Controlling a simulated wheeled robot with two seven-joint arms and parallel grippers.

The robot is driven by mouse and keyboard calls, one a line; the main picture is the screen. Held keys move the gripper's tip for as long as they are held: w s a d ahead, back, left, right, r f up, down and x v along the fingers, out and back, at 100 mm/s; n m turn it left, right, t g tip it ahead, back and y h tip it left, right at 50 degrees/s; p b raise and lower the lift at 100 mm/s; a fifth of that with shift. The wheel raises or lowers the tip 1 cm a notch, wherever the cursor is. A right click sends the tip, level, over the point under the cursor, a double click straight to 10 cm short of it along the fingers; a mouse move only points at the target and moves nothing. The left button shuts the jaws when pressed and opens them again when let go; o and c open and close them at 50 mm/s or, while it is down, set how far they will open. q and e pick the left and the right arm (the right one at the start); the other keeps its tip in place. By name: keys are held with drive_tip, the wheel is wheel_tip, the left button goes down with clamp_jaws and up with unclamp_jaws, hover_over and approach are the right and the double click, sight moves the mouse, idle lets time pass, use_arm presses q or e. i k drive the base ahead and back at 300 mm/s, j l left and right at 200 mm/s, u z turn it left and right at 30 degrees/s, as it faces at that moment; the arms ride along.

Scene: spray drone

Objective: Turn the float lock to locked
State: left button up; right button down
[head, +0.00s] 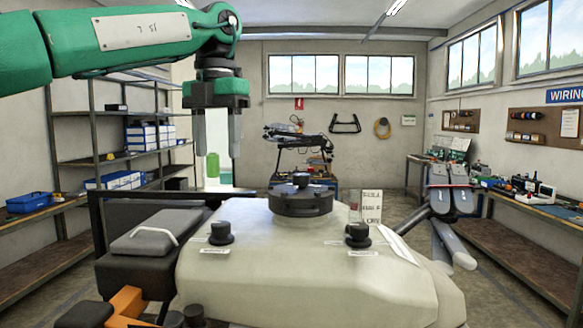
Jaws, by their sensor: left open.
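The spray drone's pale tank (300,285) fills the lower middle of the head view. A black knob (221,233) stands on its left side and a second black knob (358,235) on its right, each with a small label too small to read. I cannot tell which is the float lock or which way it is set. A large round black cap (300,200) sits at the top centre. My left gripper (217,152) hangs fingers down, open and empty, above and behind the left knob, apart from the tank. My right gripper is not in view.
A dark box with a pale handle (150,240) sits left of the tank. Folded dark arms (450,205) stick out at the right. Shelves (120,155) stand at the left and a workbench (525,205) at the right. The air above the tank is clear.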

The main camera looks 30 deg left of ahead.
sight(358, 231)
drive_tip(key=k, duration=1.5)
